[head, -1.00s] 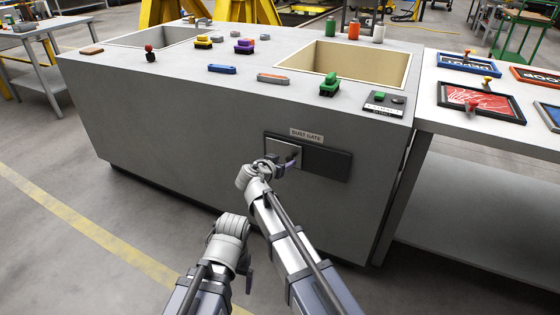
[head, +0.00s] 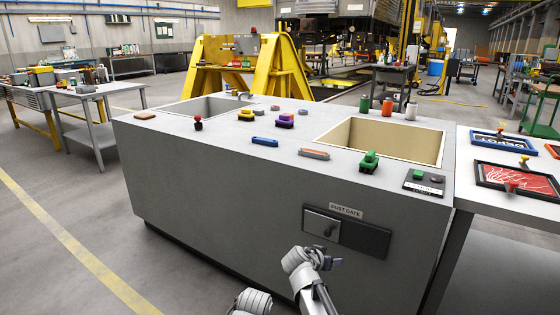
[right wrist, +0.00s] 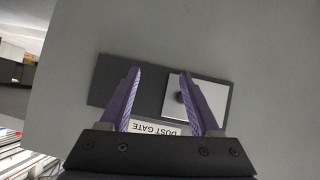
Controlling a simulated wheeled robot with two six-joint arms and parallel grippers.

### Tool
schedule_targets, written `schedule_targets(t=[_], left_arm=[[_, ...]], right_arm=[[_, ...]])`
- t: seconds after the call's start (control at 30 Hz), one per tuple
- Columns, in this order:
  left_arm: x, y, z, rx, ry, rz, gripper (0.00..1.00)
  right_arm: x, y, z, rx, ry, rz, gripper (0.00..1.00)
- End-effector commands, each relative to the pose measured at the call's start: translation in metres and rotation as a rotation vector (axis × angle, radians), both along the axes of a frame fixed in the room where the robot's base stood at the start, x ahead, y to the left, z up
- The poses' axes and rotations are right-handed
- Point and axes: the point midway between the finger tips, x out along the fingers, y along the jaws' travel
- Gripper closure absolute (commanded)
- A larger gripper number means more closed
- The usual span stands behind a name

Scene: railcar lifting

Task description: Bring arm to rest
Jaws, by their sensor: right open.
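My right gripper (head: 331,262) is open and empty in front of the cabinet's front face, a little below the dust gate. In the right wrist view its purple fingers (right wrist: 163,100) are spread apart, with the gate behind them. The dust gate is a dark panel (head: 365,238) with a light square plate (head: 321,226) and a dark knob at its left end.
The grey cabinet (head: 240,205) fills the middle, with a tan basin (head: 385,140), a grey basin and several small coloured blocks on top. A table with framed panels (head: 515,180) adjoins it on the right. Open floor (head: 60,230) lies to the left.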

Motion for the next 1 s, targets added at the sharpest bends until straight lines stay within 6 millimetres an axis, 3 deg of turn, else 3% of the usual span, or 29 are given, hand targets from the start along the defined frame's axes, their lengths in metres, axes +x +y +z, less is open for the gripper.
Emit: schedule_targets(t=[0.03,0.1,0.2,0.4,0.7,1.0], left_arm=[[0.000,0.000,0.000,0.000,0.000,0.000,0.08],[0.000,0.000,0.000,0.000,0.000,0.000,0.08],[0.000,0.000,0.000,0.000,0.000,0.000,0.08],[0.000,0.000,0.000,0.000,0.000,0.000,0.08],[0.000,0.000,0.000,0.000,0.000,0.000,0.08],[0.000,0.000,0.000,0.000,0.000,0.000,0.08]], right_arm=[[-0.032,-0.016,-0.017,0.024,0.113,-0.002,0.37],[-0.064,-0.024,-0.039,0.065,0.267,0.032,0.37],[-0.099,-0.025,-0.060,0.124,0.429,0.098,0.37],[-0.150,-0.016,-0.082,0.235,0.636,0.248,0.37],[-0.209,0.007,-0.093,0.387,0.810,0.501,0.37],[-0.226,0.054,-0.093,0.306,0.895,0.608,0.37]])
